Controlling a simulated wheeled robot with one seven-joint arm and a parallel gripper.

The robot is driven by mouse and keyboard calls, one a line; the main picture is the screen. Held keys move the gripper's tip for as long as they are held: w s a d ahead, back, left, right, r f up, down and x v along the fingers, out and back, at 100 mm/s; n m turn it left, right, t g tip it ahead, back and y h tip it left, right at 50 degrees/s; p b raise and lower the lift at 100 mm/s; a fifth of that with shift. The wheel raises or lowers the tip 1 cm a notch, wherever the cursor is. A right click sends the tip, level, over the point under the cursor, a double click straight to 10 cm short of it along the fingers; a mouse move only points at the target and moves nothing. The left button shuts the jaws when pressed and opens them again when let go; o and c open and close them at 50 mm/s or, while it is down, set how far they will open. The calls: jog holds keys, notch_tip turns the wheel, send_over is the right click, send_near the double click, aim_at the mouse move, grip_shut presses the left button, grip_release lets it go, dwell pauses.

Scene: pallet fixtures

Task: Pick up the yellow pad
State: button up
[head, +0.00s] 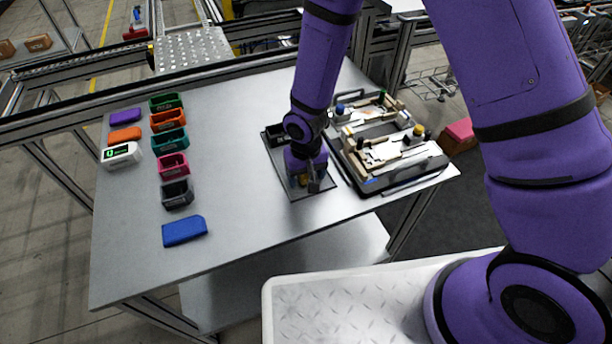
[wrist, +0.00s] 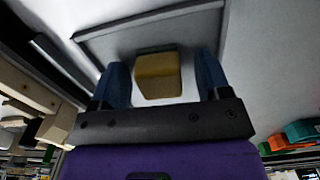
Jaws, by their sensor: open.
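The yellow pad (wrist: 158,75) shows in the wrist view as a small block with a darker edge along its top. It lies between the two blue fingers of my gripper (wrist: 160,84), with a visible gap on each side. My gripper is open and does not hold it. In the head view my gripper (head: 308,182) is low over the dark-rimmed grey tray (head: 312,192), and only a small yellowish bit of the pad (head: 302,180) shows beside the fingers. Whether the pad touches the tray surface is hard to tell.
A pallet fixture (head: 372,183) with several parts stands close to the right of the tray. Coloured bins, such as a teal one (head: 170,139), a white meter (head: 122,153) and a blue block (head: 184,231) are on the left. The table between is clear.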

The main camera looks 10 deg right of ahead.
jog(key=c, duration=1)
jog(key=shift+r, duration=0.1)
